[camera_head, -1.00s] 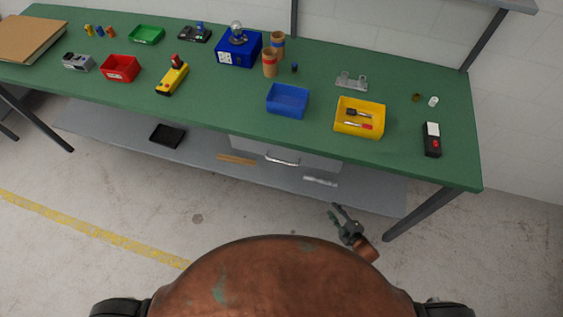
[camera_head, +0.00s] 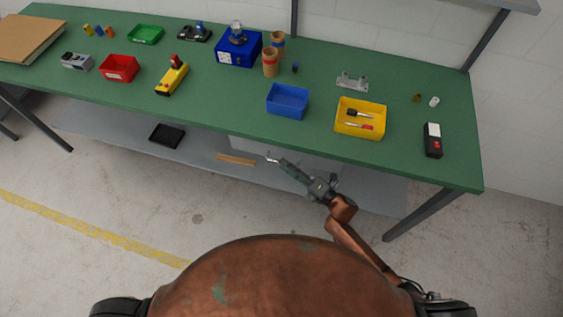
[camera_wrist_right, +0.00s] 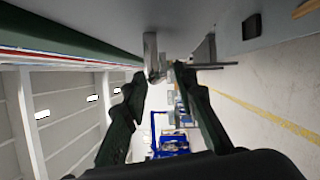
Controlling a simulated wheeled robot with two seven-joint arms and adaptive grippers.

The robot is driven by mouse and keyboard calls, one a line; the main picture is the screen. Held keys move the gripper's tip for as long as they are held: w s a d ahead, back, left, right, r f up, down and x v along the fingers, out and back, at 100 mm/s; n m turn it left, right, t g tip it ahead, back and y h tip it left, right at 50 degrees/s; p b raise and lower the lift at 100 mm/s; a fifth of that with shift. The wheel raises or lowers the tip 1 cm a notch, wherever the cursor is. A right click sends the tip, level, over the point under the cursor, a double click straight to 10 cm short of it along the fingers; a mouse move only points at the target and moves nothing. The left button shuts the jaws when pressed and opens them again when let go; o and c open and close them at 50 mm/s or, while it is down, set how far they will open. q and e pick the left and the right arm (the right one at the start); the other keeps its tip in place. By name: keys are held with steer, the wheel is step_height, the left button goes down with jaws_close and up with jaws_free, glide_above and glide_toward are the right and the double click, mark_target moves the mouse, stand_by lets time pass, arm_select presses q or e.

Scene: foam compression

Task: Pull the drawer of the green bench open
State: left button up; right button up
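The green bench (camera_head: 215,105) has a pale grey drawer (camera_head: 248,146) under its top, partly hidden behind my right arm. A bit of the drawer's metal handle (camera_head: 272,158) shows at the tips of my right gripper (camera_head: 285,163). In the right wrist view, the two dark fingers of my right gripper (camera_wrist_right: 159,75) stand apart. A grey metal piece, seemingly the handle (camera_wrist_right: 152,55), lies at the gap between their tips; I cannot tell whether they touch it. The drawer looks shut. My left gripper is not in view.
A grey lower shelf (camera_head: 218,170) runs under the bench, with a black tray (camera_head: 167,135) and a wooden strip (camera_head: 236,159). A bench leg (camera_head: 420,213) stands right of my right arm. The floor in front (camera_head: 90,240) is clear.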

steer(key=shift+x, duration=1.3)
steer(key=shift+c, duration=0.4)
jaws_close()
